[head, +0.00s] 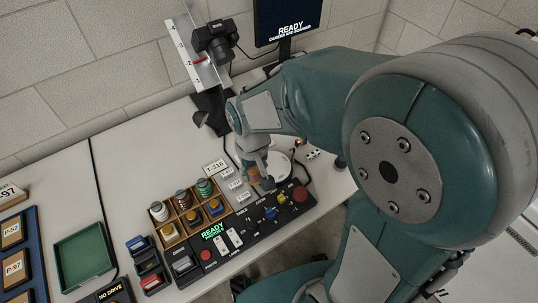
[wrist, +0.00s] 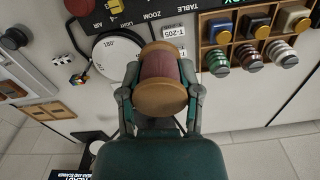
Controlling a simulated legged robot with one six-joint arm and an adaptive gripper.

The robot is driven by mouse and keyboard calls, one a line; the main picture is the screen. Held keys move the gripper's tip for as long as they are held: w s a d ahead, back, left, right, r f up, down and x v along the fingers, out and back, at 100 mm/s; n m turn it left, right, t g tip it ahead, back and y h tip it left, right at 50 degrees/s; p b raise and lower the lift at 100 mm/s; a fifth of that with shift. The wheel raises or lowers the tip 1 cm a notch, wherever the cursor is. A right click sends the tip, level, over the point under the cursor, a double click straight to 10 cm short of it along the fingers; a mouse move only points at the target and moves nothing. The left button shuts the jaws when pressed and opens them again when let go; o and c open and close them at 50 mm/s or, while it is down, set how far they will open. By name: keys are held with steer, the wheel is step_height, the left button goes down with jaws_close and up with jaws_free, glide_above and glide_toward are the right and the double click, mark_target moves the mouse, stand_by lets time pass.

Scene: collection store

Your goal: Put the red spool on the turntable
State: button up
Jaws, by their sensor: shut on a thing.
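The red spool (wrist: 160,68) has dark red thread between pale wooden ends. My gripper (wrist: 158,84) is shut on it, with a finger on each side. The turntable (wrist: 116,56) is a white disc; in the wrist view the spool overlaps its right edge. In the head view the turntable (head: 280,169) sits at the back of the black control panel, partly hidden by my arm. My gripper (head: 258,178) is just left of it there, and the spool is mostly hidden. I cannot tell the spool's exact height above the table.
A wooden rack (head: 172,229) with other spools and colored blocks stands left of the control panel (head: 255,225). A camera (head: 214,42) on a stand and a monitor (head: 288,22) are behind. A green tray (head: 84,257) lies at left. Small labels lie near the turntable.

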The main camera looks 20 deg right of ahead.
steer(key=w+d+f, duration=0.4)
steer(key=w+d, duration=0.1)
steer(key=w, duration=0.2)
glide_above(272, 165)
step_height(272, 165, down, 6)
steer(key=shift+r, duration=0.2)
steer(key=shift+f, duration=1.65)
steer(key=shift+f, duration=0.15)
steer(key=o, duration=1)
steer(key=shift+o, duration=0.2)
